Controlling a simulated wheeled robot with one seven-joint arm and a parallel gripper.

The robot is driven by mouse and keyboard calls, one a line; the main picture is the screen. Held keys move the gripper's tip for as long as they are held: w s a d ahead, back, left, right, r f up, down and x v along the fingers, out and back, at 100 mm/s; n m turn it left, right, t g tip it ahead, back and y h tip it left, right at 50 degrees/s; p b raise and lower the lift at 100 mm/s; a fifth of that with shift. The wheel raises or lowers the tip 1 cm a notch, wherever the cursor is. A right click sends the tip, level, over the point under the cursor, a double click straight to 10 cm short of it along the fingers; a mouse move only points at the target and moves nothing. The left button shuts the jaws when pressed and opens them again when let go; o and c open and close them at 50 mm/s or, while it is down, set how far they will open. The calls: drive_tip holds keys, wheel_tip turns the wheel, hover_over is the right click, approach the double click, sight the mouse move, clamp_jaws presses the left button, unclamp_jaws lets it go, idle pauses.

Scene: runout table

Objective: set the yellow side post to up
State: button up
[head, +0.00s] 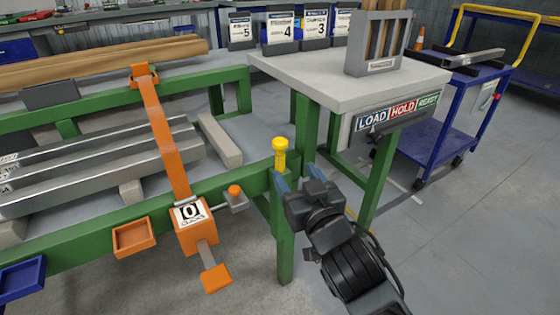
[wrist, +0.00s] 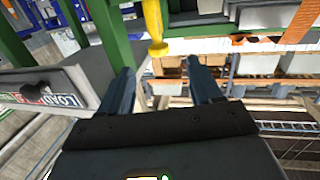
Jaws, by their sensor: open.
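The yellow side post (head: 280,155) stands at the right end of the green runout table frame (head: 255,182), with a round knob on top. It also shows in the wrist view (wrist: 155,25), at the top, beyond and between my fingertips. My gripper (head: 284,184) is just below and in front of the post's lower part in the head view. In the wrist view my gripper (wrist: 166,82) has its two blue fingers apart with nothing between them.
An orange strap arm (head: 163,130) with a counter box (head: 196,228) crosses the metal bars left of the post. An orange knob (head: 234,190) is close by. A grey-topped table with a LOAD/HOLD/READY sign (head: 398,112) stands right. A blue cart (head: 450,110) is farther right.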

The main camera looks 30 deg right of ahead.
sight(282, 147)
drive_tip(key=shift+m+h, duration=0.4)
drive_tip(key=shift+h, duration=0.1)
drive_tip(key=w, duration=0.1)
drive_tip(key=w+b, duration=0.1)
drive_tip(key=w, duration=0.1)
drive_tip(key=w+d+r, duration=0.1)
drive_tip(key=shift+w, duration=0.15)
drive_tip(key=b+x, duration=0.1)
drive_tip(key=x, duration=0.6)
drive_tip(key=shift+w+r, duration=0.1)
drive_tip(key=shift+w, duration=0.05)
clamp_jaws()
